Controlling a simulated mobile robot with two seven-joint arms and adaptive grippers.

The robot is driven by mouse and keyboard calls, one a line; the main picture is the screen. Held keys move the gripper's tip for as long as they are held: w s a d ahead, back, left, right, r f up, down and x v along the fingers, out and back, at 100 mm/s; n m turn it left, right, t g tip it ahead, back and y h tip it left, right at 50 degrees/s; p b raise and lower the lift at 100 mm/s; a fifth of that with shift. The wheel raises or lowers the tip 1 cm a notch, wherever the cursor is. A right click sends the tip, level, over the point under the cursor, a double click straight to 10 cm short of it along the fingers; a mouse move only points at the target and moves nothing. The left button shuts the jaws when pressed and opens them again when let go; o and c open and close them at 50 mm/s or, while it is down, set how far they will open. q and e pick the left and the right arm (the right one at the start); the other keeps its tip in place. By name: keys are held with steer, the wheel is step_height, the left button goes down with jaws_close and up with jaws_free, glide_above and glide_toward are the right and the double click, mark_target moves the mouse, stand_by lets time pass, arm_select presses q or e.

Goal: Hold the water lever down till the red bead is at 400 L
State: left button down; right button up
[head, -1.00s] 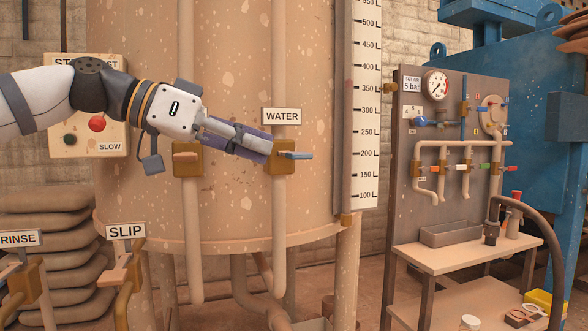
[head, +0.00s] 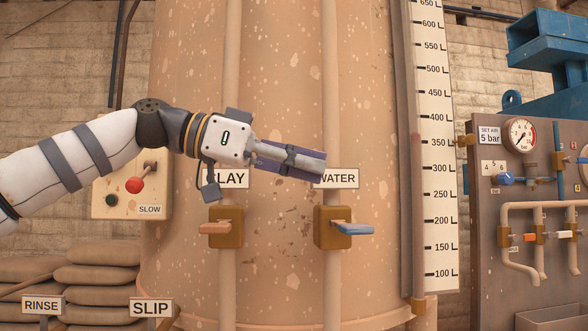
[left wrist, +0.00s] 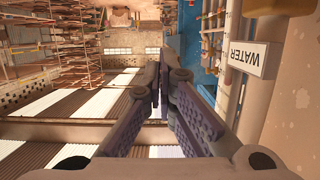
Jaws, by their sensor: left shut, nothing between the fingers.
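The water lever (head: 352,229) is a blue handle on a brass valve below the WATER label (head: 343,179). It points right, about level. My left gripper (head: 322,166) is shut and empty, in front of the tank. In the head view it appears above the lever, apart from it, and overlaps the label's left edge. The shut fingers (left wrist: 165,75) also show in the left wrist view, with the WATER label (left wrist: 244,58) to their right. The white scale (head: 435,160) has marks from 100 to 650. A faint reddish spot near 350 may be the bead. My right gripper is not in view.
The clay valve (head: 226,227) with an orange handle is left of the water valve. A STOP/SLOW box (head: 127,205) with a red knob is further left. RINSE (head: 42,305) and SLIP (head: 151,307) labels stand low left. A gauge panel (head: 500,210) is on the right.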

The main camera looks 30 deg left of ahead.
arm_select(q)
glide_above(342, 225)
step_height(342, 225, down, 2)
steer(key=shift+f, duration=0.1)
step_height(342, 225, down, 3)
steer(key=shift+f, duration=0.1)
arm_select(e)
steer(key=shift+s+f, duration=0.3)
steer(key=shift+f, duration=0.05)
